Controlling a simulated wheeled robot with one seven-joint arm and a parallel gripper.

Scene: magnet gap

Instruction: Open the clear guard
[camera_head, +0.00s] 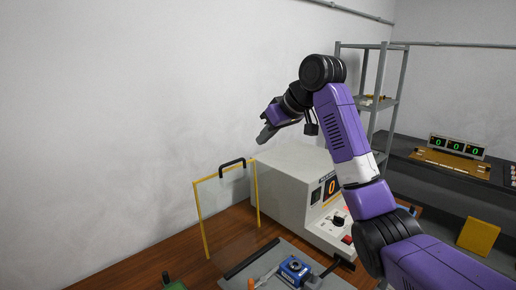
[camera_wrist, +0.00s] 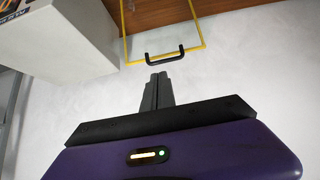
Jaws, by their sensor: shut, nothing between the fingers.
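The clear guard has a yellow frame (camera_head: 200,220) and stands roughly upright on the wooden bench, left of the white box. Its black handle (camera_head: 232,163) sits on the top bar. In the wrist view the yellow frame (camera_wrist: 124,30) and black handle (camera_wrist: 165,56) lie just beyond my fingertips. My gripper (camera_head: 264,137) is shut and empty, above and to the right of the handle in the head view. In the wrist view my gripper (camera_wrist: 158,78) points toward the handle, with no contact seen. The clear pane itself is hard to make out.
A white box (camera_head: 285,185) with an orange display stands right of the guard. A grey plate (camera_head: 262,265) with a blue device (camera_head: 294,268) lies in front. A grey shelf rack (camera_head: 380,75) and dark bench (camera_head: 405,150) are farther back. The wall behind is bare.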

